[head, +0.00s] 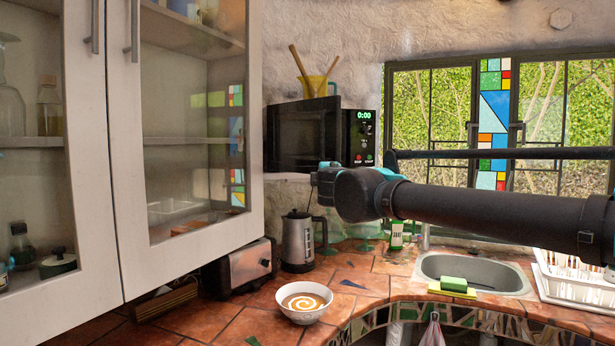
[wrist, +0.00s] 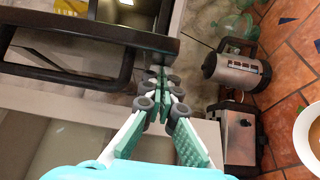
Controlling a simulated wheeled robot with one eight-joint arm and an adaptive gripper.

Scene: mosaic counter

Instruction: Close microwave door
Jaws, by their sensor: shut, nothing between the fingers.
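The black microwave (head: 362,140) stands on a ledge against the back wall. Its dark door (head: 303,135) is ajar, with the right edge swung out past the control panel. In the wrist view the door (wrist: 110,38) is seen nearly edge-on, with its dark bar handle (wrist: 70,80) beside it. My gripper (head: 316,183) is in front of and just below the door's lower right corner; its fingertips are hard to make out there. In the wrist view my gripper (wrist: 160,80) is shut and empty, with its tips close to the door's edge. I cannot tell whether they touch.
White glass-fronted cabinets (head: 190,110) fill the left side. Below are a toaster (head: 240,268), a kettle (head: 298,240) and a bowl (head: 303,300) on the tiled counter. A yellow pot (head: 316,86) stands on top of the microwave. A sink (head: 475,272) and dish rack (head: 575,285) are at right.

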